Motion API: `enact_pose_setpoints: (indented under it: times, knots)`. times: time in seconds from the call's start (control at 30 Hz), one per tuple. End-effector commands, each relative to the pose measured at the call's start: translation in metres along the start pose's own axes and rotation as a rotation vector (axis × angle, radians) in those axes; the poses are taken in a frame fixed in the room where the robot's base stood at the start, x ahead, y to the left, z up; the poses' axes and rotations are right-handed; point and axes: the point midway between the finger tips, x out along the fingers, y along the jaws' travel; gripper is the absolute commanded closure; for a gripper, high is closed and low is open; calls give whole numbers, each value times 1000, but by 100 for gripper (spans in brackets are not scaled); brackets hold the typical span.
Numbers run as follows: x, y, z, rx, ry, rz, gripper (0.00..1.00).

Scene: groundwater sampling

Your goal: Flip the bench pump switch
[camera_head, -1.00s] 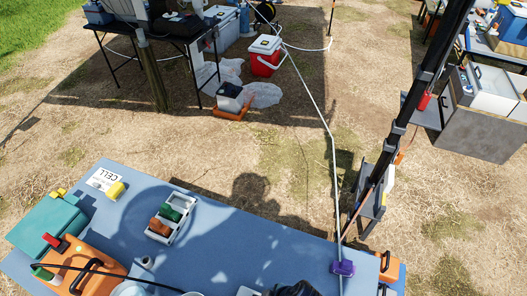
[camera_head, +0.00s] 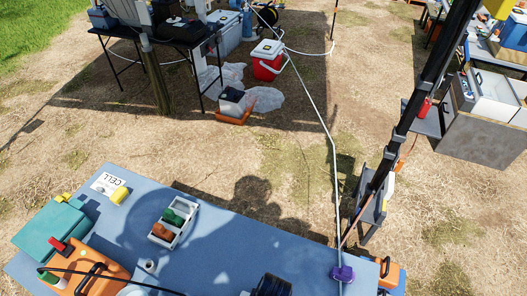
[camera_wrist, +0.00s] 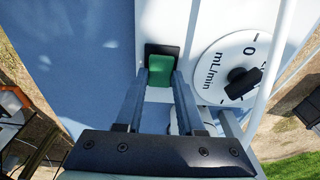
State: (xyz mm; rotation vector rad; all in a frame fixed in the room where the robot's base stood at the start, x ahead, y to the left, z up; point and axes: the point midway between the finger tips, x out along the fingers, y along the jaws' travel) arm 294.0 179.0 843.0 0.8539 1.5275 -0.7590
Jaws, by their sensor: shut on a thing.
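In the wrist view, a green switch (camera_wrist: 160,70) in a black surround sits on a white pump panel (camera_wrist: 207,15). My gripper (camera_wrist: 161,80) reaches to it, with its two fingers at either side of the green switch, shut on it. The fingers partly cover the switch's sides, so its tilt is hard to tell. Right of it is a white dial marked mL/min (camera_wrist: 222,62) with a black knob (camera_wrist: 243,82). In the head view the switch and my gripper's fingertips cannot be made out.
The blue bench (camera_head: 225,245) carries a white tray (camera_head: 174,222) with green and brown pieces, a teal box (camera_head: 47,232), an orange case (camera_head: 95,270) and a purple clamp (camera_head: 342,272) on a white hose. A pole stands at right. Dry ground lies beyond.

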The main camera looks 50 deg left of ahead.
Motion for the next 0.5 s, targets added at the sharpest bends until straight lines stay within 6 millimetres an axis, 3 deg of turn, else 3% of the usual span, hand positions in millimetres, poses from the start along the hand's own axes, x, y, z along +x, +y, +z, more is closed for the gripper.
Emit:
enact_pose_setpoints:
  times: [0.2,0.5]
  knots:
    - [0,-1,-4,-2,-119,-2,100]
    - [1,0,-3,1,-130,0,100]
